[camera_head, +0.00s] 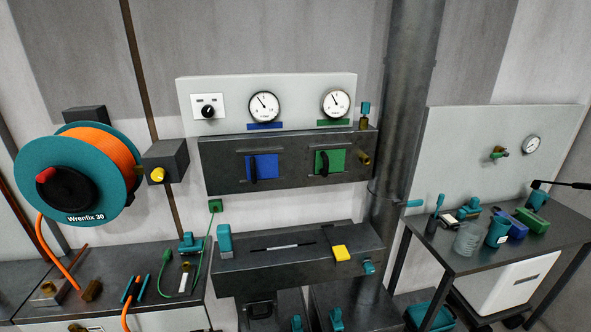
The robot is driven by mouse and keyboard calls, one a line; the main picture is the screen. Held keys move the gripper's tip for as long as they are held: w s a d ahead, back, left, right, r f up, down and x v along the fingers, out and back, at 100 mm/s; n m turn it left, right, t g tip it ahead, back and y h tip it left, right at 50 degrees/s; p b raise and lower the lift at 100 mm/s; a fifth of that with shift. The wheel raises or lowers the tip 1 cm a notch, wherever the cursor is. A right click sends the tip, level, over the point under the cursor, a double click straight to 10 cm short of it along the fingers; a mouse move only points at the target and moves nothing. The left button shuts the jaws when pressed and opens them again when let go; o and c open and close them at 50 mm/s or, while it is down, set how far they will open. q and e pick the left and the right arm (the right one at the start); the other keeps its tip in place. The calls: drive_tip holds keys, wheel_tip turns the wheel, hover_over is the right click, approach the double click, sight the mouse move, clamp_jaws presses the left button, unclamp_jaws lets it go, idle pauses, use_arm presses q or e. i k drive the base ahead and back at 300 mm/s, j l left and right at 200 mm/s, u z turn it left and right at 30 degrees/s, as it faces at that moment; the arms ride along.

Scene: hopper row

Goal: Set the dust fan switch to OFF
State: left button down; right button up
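A white switch plate (197,107) with a round black knob (208,111) sits at the left end of the pale gauge panel (310,91) on the back wall. It is the only rotary switch I can make out, and it may be the dust fan switch. Its markings are too small to read, so I cannot tell its setting. Neither of my grippers is in view, and nothing covers the knob.
Two round gauges (264,106) sit right of the plate. Below is a dark box with a blue slide (262,167) and a green slide (330,161). An orange hose reel (108,160) stands left; a cluttered bench (470,258) stands right. Space before the panel looks clear.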

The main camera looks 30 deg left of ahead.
sight(208, 112)
drive_tip(key=u, duration=1.4)
